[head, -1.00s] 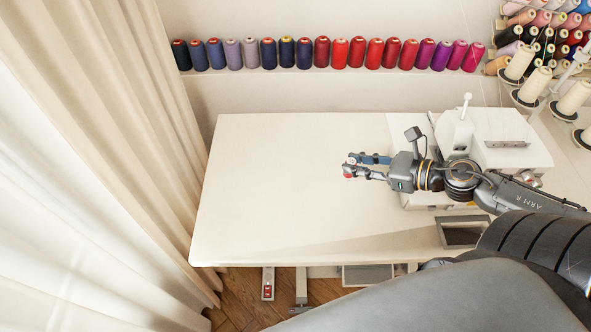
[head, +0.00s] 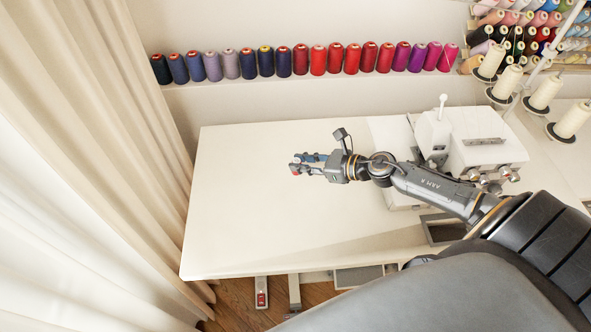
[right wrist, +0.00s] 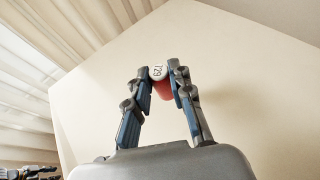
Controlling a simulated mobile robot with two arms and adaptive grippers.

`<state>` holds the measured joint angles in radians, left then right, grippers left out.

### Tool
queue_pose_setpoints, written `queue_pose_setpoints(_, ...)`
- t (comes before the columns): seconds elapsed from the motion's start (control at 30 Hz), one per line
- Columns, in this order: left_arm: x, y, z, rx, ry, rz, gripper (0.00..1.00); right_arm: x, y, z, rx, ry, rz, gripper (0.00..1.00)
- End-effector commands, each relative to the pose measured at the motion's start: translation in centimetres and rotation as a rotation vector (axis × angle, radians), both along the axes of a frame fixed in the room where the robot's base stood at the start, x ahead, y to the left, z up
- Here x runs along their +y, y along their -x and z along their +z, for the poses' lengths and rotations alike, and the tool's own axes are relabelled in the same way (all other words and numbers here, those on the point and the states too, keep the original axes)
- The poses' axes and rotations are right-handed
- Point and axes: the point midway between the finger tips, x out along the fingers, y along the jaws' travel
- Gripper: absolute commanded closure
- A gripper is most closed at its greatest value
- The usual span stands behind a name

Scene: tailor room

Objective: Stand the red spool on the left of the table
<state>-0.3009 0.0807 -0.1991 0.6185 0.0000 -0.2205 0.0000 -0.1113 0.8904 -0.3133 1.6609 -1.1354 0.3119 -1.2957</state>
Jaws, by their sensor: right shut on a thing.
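My right gripper (head: 300,164) reaches in from the right over the white table (head: 235,225). In the right wrist view its two fingers (right wrist: 166,82) are closed on the red spool (right wrist: 164,91), whose pale end with a printed number faces the camera. In the head view only a small red bit of the spool (head: 295,169) shows at the fingertips; the gripper hides the rest. The spool appears held above the tabletop, though the height is hard to judge. The left part of the table is bare.
A sewing machine (head: 470,145) stands on the table's right side. A row of coloured spools (head: 318,62) stands on the wall ledge behind. Cream curtains (head: 90,130) hang close along the left edge. Cones of thread (head: 508,82) stand at the back right.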

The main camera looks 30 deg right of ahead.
Motion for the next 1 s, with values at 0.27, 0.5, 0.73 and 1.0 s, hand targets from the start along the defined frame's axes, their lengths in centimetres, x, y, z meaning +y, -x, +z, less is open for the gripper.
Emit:
queue_pose_setpoints(0.27,0.0,-0.1,0.0,-0.002,0.000,0.000,0.60,0.7,-1.9,-2.3,0.000,-0.002,0.001,0.94)
queue_pose_setpoints(0.5,-0.1,-0.1,0.3,-0.003,0.001,0.000,0.60,0.9,-2.1,-5.3,0.001,-0.003,0.000,0.94)
queue_pose_setpoints(0.73,-0.1,-0.2,0.3,-0.003,0.002,-0.001,0.60,0.8,-2.1,-5.7,-0.001,0.000,0.001,0.94)
queue_pose_setpoints(1.0,-0.1,-0.2,-0.3,-0.004,0.002,-0.001,0.60,0.8,-2.1,-6.2,0.000,0.000,0.001,0.76)
